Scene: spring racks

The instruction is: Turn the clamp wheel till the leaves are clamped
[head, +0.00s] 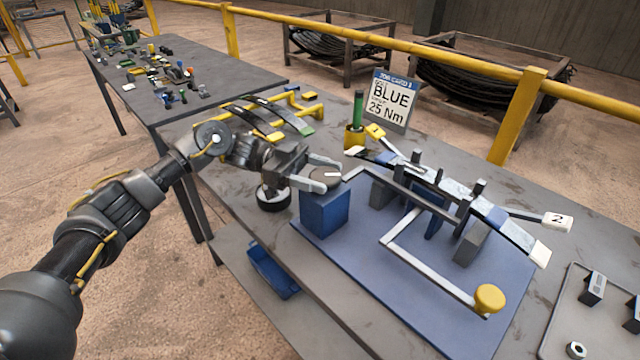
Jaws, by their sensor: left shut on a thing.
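The clamp wheel (325,178) is a dark disc with a white mark, on top of a blue block (326,214) at the left of the blue fixture plate (400,305). My left gripper (322,174) is shut on the clamp wheel, with one finger at its near side and one at its far side. The leaves (488,213) lie as a long stack across the fixture between dark upright posts. Whether they are pressed tight cannot be told. My right gripper is not in view.
A crank arm with a yellow knob (490,298) reaches over the plate's front. Levers tagged 1 (375,131) and 2 (557,220) stick out. A card reading BLUE 25 Nm (391,100) stands behind. More curved leaves (285,114) lie on a yellow rack. A grey tray (590,325) is at right.

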